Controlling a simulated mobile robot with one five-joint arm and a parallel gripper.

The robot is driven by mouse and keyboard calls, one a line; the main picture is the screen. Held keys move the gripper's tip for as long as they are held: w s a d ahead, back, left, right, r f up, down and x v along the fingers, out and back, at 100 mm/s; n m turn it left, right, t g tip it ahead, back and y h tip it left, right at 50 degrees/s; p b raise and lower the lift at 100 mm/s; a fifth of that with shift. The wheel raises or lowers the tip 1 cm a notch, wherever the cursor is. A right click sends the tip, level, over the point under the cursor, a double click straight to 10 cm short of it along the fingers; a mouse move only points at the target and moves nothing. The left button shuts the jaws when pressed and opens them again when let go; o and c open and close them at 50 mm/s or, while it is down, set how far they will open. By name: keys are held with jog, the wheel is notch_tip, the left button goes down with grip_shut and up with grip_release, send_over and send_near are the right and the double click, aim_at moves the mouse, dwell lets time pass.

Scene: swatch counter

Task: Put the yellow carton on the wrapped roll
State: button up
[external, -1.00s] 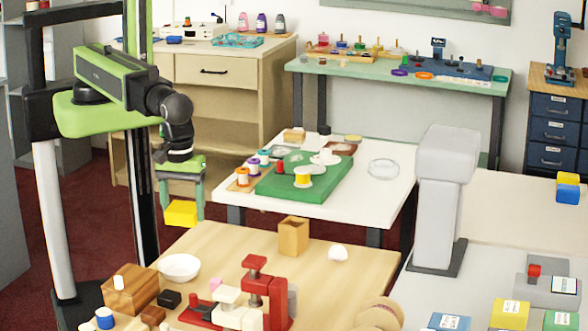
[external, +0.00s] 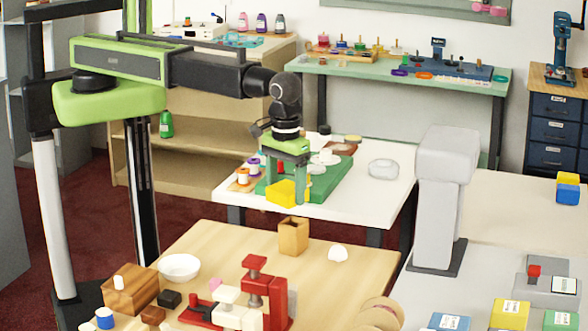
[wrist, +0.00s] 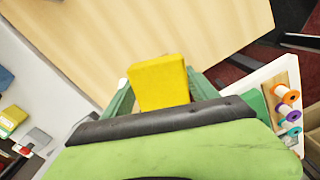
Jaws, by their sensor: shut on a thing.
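The yellow carton (external: 281,193) is held between the two green fingers of my gripper (external: 287,196), in the air. In the external view it appears just above and left of the open tan box (external: 293,237). The wrist view shows the carton (wrist: 160,83) between the fingers, with wooden table top beyond it. A tan, round, roll-like thing (external: 381,311) lies at the front edge of the wooden table, partly cut off by the frame. I cannot tell for sure whether it is the wrapped roll.
A grey column (external: 436,200) stands at right. Behind my gripper is a white table with a green tray (external: 325,186). Bare wood lies around the tan box.

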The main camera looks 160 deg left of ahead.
jog(key=s+a+r+n+p, duration=0.15)
jog(key=s+a, duration=0.25)
jog(key=a, duration=0.6)
jog(key=s+a+r+n+p, duration=0.15)
jog(key=s+a, duration=0.25)
jog(key=a, duration=0.7)
jog(key=n+b, duration=0.1)
jog(key=b, duration=0.4)
send_over(384, 163)
jog(key=f, duration=0.4)
jog(key=shift+w+d+f, duration=0.3)
jog(key=shift+s+a, duration=0.15)
jog(key=shift+a, duration=0.05)
notch_tip(384, 163, down, 4)
jog(key=b, duration=0.4)
jog(key=shift+f+b, duration=0.15)
jog(key=shift+b, duration=0.2)
jog(key=shift+r, duration=0.2)
jog(key=shift+f, duration=0.15)
jog(key=o, duration=1.4)
jog(key=shift+c, duration=0.2)
